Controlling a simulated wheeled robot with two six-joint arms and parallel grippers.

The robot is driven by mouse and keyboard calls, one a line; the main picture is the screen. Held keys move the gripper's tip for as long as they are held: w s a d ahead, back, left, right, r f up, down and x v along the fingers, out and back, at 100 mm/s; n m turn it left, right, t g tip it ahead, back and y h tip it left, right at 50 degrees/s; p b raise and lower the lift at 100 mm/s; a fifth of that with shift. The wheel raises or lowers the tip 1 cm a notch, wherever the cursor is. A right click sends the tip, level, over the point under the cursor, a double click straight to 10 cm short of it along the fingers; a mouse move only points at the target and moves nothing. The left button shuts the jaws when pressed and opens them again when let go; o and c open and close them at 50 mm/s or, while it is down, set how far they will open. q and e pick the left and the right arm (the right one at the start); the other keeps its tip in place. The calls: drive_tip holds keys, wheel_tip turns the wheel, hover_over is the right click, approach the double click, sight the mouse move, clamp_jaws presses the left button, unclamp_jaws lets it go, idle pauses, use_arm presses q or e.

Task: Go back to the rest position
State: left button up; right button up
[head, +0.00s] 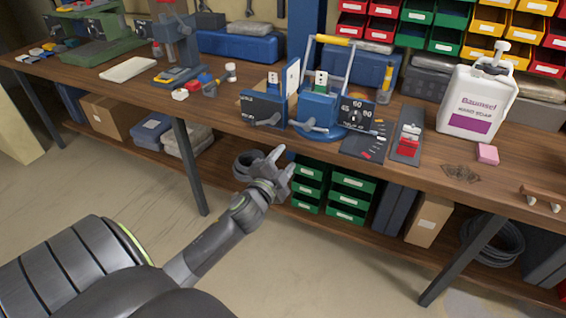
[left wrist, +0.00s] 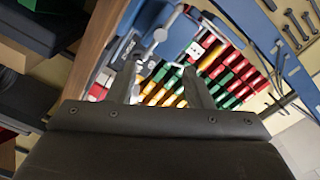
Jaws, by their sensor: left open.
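My left gripper (head: 277,167) is raised in front of the workbench (head: 225,112), near its front edge in the head view. Its two fingers are apart with nothing between them. In the left wrist view the fingers of my left gripper (left wrist: 160,85) also stand apart, with the bench's blue devices and the coloured bins behind them. My right gripper does not show in either view.
Blue devices (head: 319,108) with dials stand near the bench's front edge, just beyond the gripper. A white canister (head: 476,100) stands to the right. Green drawers (head: 348,198) sit on the shelf below. Coloured bins (head: 447,40) hang behind. The floor (head: 90,195) in front is clear.

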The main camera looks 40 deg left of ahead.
use_arm(q)
drive_tip(key=shift+s, duration=0.1)
idle(0.5)
drive_tip(key=s+a+f+n+g+h, duration=0.1)
drive_tip(key=s+f+n+g, duration=0.35)
drive_tip(key=f, duration=1.35)
drive_tip(key=s+f+n+g, duration=0.1)
drive_tip(key=s+f+g, duration=0.4)
drive_tip(key=s+f, duration=0.9)
drive_tip(key=s+d+f+n+g+h, duration=0.1)
drive_tip(key=s+d+f, duration=0.4)
drive_tip(key=s+f, duration=0.5)
drive_tip(key=s+d+f+n+g+h+p, duration=0.1)
drive_tip(key=s+d+f+n+g, duration=0.2)
drive_tip(key=s+f, duration=0.7)
drive_tip(key=s+d+g, duration=0.1)
drive_tip(key=s+g, duration=0.1)
drive_tip(key=s, duration=0.4)
drive_tip(key=shift+s+d+f+g, duration=0.35)
drive_tip(key=shift+d+f, duration=0.05)
